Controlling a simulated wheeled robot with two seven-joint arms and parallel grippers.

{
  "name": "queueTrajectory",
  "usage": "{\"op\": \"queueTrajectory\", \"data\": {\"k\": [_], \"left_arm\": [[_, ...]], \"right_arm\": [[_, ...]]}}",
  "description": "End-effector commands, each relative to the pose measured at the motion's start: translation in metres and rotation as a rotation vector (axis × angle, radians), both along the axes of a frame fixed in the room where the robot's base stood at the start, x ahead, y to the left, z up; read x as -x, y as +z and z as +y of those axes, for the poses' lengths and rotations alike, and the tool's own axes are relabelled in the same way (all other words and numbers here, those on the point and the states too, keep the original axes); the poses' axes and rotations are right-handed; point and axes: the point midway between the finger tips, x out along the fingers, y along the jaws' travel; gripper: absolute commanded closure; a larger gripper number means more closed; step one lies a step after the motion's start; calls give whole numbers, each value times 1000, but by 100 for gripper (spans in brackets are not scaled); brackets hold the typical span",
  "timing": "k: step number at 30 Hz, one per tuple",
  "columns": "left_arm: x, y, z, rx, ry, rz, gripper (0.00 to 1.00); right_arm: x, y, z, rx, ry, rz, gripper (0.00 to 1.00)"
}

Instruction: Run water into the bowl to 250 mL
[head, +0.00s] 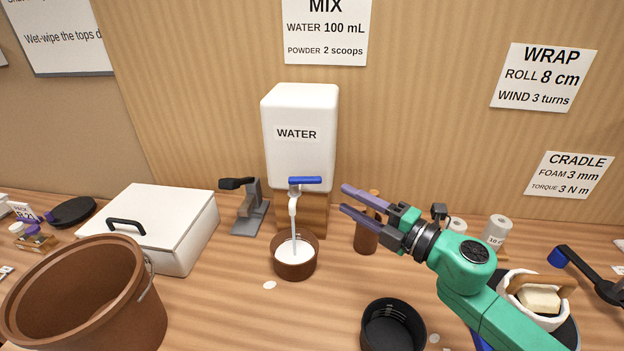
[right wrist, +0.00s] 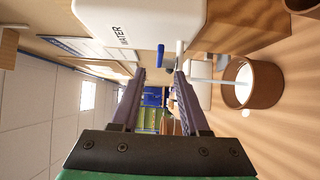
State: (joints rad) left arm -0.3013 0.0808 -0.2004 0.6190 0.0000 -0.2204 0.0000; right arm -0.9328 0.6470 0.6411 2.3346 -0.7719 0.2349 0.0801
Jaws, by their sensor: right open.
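The white water tank (head: 300,135) stands on a wooden block against the back panel. Its tap (head: 294,188) has a blue lever (head: 304,180) lying sideways, and a thin stream runs from the spout. The brown bowl (head: 295,265) sits under the spout with whitish liquid in it; I cannot read its level. My right gripper (head: 350,202) is open and empty, to the right of the tap and apart from the lever. The right wrist view shows the lever (right wrist: 161,60) ahead near its fingers and the bowl (right wrist: 263,85) at the right. My left gripper is out of view.
A brown bucket (head: 90,300) and a white lidded box (head: 160,225) stand on the left. A brown bottle (head: 366,235) stands just behind my right gripper. A black tub (head: 392,328) is in front. A sign (head: 325,30) reads water 100 mL.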

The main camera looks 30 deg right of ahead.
Motion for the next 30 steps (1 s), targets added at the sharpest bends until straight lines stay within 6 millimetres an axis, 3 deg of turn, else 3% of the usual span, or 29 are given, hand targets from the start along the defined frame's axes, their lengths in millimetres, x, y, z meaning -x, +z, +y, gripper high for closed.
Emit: {"op": "queueTrajectory", "data": {"k": [6,12,18,26,29,30], "left_arm": [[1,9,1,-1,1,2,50],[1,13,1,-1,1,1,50],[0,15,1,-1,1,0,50],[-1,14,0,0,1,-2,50],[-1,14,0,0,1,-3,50],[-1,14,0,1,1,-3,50]], "right_arm": [[-55,4,18,9,4,-5,55],[-90,3,28,1,-1,-4,55],[-105,1,33,1,-1,-1,55],[-106,0,33,1,-1,1,55],[-106,0,33,1,-1,0,93],[-106,0,33,0,-1,0,100]]}}
